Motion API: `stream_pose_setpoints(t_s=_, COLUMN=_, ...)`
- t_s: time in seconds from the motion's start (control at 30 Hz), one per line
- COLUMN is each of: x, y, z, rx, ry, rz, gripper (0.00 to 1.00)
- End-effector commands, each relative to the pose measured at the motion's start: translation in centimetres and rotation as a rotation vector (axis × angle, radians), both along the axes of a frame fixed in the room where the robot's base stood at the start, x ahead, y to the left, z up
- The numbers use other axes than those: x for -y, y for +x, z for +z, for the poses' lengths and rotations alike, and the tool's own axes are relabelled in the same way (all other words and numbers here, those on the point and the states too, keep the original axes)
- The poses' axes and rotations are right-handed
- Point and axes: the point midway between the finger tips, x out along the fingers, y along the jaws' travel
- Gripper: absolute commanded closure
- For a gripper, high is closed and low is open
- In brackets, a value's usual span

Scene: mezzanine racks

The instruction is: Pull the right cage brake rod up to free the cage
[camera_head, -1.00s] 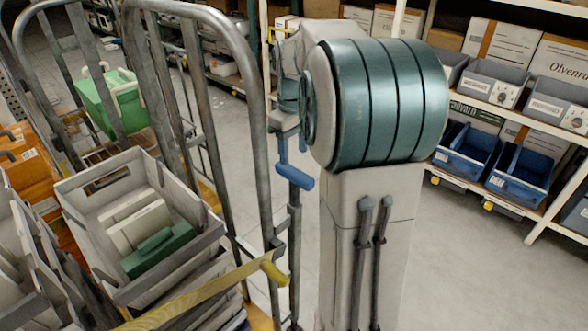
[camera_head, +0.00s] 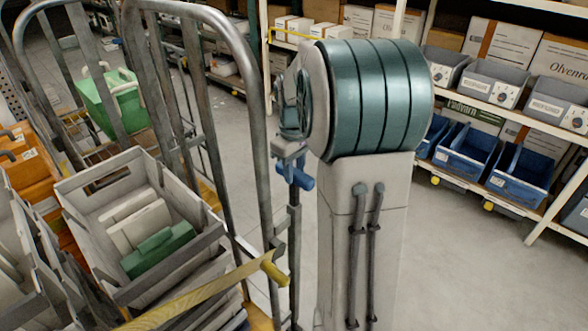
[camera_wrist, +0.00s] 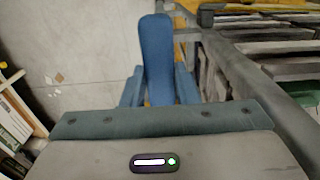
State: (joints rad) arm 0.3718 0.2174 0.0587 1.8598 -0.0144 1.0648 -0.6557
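The blue handle (camera_head: 301,180) of the brake rod sits at the top of a dark upright rod (camera_head: 294,240), beside the right corner post of the cage (camera_head: 262,150). My gripper (camera_head: 291,160) is right at the handle, just above and over it. In the wrist view the blue handle (camera_wrist: 156,55) stands between my two blue fingers (camera_wrist: 160,90), one on each side. The fingers are spread about it. Contact between fingers and handle is not clear. The lower end of the rod is hidden.
A yellow strap (camera_head: 205,292) with a yellow end piece crosses the cage front below the handle. The cage holds a grey crate (camera_head: 85,228) and a green tote (camera_head: 112,105). A shelf with blue bins (camera_head: 520,175) stands at right, with clear floor (camera_head: 470,270) before it.

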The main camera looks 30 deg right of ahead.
Motion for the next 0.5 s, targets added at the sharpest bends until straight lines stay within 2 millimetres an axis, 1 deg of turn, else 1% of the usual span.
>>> stream_pose_setpoints(t_s=0.17, x=0.0, y=0.0, z=0.8, rx=0.001, ry=-0.001, rz=0.000, gripper=1.00)
stream_pose_setpoints(t_s=0.27, x=0.0, y=0.0, z=2.1, rx=0.001, ry=-0.001, rz=0.000, gripper=1.00)
stream_pose_setpoints(t_s=0.4, x=0.0, y=0.1, z=4.5, rx=0.004, ry=-0.002, rz=0.000, gripper=1.00)
stream_pose_setpoints(t_s=0.5, x=0.0, y=0.1, z=5.9, rx=0.004, ry=-0.002, rz=0.000, gripper=1.00)
